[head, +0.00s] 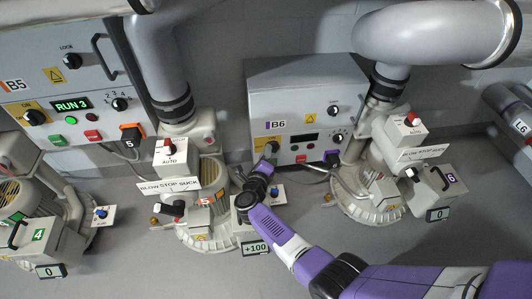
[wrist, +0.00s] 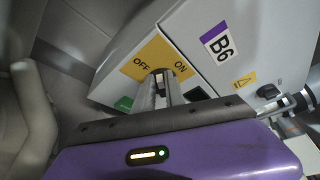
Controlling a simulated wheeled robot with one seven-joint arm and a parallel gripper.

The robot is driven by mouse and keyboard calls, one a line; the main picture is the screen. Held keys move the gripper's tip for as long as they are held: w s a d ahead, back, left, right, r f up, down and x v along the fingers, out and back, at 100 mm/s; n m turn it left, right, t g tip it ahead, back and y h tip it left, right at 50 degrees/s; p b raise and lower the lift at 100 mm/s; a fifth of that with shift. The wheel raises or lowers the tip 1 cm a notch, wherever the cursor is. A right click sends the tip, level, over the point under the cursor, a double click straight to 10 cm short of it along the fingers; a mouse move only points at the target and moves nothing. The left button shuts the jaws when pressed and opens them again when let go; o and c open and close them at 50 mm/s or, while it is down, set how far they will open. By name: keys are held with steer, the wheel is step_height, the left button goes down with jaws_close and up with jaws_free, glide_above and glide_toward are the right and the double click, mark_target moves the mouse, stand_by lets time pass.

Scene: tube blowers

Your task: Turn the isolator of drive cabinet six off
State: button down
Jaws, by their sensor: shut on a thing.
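Drive cabinet B6 (head: 308,105) is a grey box with a purple-marked label, which also shows in the wrist view (wrist: 218,40). Its isolator sits on a yellow plate (wrist: 153,52) marked OFF at left and ON at right. My gripper (head: 272,148) reaches up to the lower left of the cabinet front. In the wrist view my gripper (wrist: 164,88) is shut on the isolator knob, in front of the yellow plate. The fingers hide most of the knob, so I cannot tell its exact setting. The small display (head: 303,138) on the cabinet looks dark.
Cabinet B5 (head: 60,80) stands at left with its display reading RUN 3. Blowers with grey pipes stand at left, in the middle (head: 205,215) and at right (head: 370,200). Bare floor lies in front.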

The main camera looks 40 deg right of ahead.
steer(key=shift+s+f, duration=0.1)
steer(key=c, duration=1.4)
jaws_free()
step_height(320, 180, up, 20)
steer(key=p, duration=1.2)
